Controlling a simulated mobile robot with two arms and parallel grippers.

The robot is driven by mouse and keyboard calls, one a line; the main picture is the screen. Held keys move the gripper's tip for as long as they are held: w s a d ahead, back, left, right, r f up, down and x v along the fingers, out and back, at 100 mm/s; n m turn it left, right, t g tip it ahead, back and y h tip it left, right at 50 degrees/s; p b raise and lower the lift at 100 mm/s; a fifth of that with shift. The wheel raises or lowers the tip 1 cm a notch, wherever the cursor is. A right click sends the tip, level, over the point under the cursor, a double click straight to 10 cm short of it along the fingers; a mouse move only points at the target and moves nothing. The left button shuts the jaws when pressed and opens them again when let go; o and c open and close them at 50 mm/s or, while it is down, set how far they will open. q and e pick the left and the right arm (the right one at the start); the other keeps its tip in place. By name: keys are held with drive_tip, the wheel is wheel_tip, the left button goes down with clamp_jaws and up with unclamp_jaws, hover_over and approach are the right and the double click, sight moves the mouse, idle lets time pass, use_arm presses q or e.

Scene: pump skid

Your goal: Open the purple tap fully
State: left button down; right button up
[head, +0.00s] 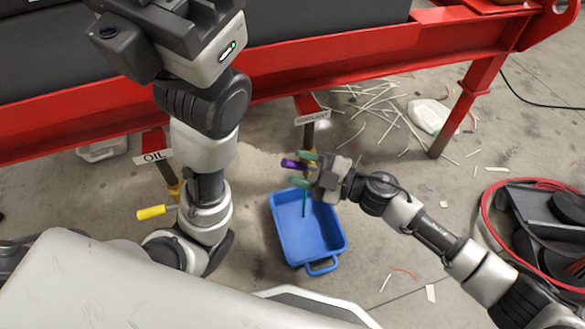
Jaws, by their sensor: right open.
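The purple tap handle (290,163) sticks out to the left below the red frame, under a tilted label plate (312,117) whose text I cannot read surely. My right gripper (294,169) is open, with its green fingers around the handle's height. One finger is just above the handle and the other is below it. I cannot tell whether either touches it. The gripper body hides the handle's right end and much of the tap. My left arm rises at the left, and its gripper fingers are not visible.
A blue tub (309,237) stands below the tap, with a thin green upright strip above it. A yellow handle (153,212) is at the left, near the OIL label (153,157). The red frame (380,68) spans the back. White strips litter the floor.

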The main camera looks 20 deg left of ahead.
drive_tip(key=shift+w+a+b, duration=0.15)
drive_tip(key=shift+a+b, duration=0.15)
drive_tip(key=shift+a, duration=0.9)
clamp_jaws()
